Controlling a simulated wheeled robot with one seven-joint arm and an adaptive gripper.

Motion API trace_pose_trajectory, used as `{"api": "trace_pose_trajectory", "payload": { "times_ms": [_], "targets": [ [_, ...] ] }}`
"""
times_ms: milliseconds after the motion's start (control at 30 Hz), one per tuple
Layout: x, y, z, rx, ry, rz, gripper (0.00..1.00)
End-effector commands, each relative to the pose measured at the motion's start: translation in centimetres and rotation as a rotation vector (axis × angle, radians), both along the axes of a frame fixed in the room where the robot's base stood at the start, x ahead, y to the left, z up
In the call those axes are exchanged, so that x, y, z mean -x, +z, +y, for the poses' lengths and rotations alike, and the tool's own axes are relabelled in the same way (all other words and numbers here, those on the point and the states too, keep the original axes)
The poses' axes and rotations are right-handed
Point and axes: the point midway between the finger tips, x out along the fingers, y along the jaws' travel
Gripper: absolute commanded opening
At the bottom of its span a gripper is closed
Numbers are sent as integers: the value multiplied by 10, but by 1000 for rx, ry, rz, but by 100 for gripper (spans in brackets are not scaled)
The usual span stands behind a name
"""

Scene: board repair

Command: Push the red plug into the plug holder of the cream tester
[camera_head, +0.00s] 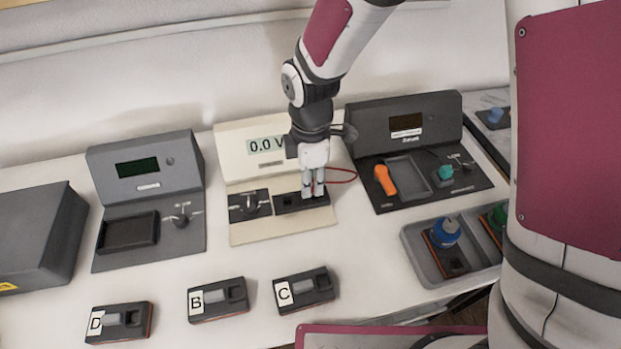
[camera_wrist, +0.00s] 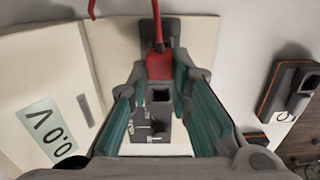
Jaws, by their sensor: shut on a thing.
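The cream tester (camera_head: 240,138) stands at mid-table, its display reading 0.0 V; the display also shows in the wrist view (camera_wrist: 45,132). The dark plug holder (camera_head: 288,203) lies on its base plate, with a square recess (camera_wrist: 160,95) showing in the wrist view. The red plug (camera_wrist: 159,67) is between my fingertips, its red cable (camera_head: 345,179) trailing right and back. My gripper (camera_head: 314,190) is shut on the plug, over the right part of the holder. The fingers hide the plug in the head view. I cannot tell whether the plug touches the holder.
A switch block (camera_head: 249,204) sits left of the holder. Grey testers stand left (camera_head: 145,162) and right (camera_head: 405,125). Modules D (camera_head: 121,322), B (camera_head: 217,299) and C (camera_head: 305,289) lie in front. A grey tray (camera_head: 415,245) is at right. The table between tester and modules is clear.

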Motion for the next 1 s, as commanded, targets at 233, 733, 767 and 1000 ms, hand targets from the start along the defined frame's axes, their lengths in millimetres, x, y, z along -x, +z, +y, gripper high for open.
{"api": "trace_pose_trajectory", "payload": {
  "times_ms": [233, 733, 767, 1000],
  "targets": [
    [0, 0, 0, -1, -1, 0, 0],
    [0, -2, 0, 0, -1, 0, 0],
    [0, -2, 0, 0, -1, 0, 0],
    [0, -7, 0, 0, -1, 1, 0]
  ]
}}
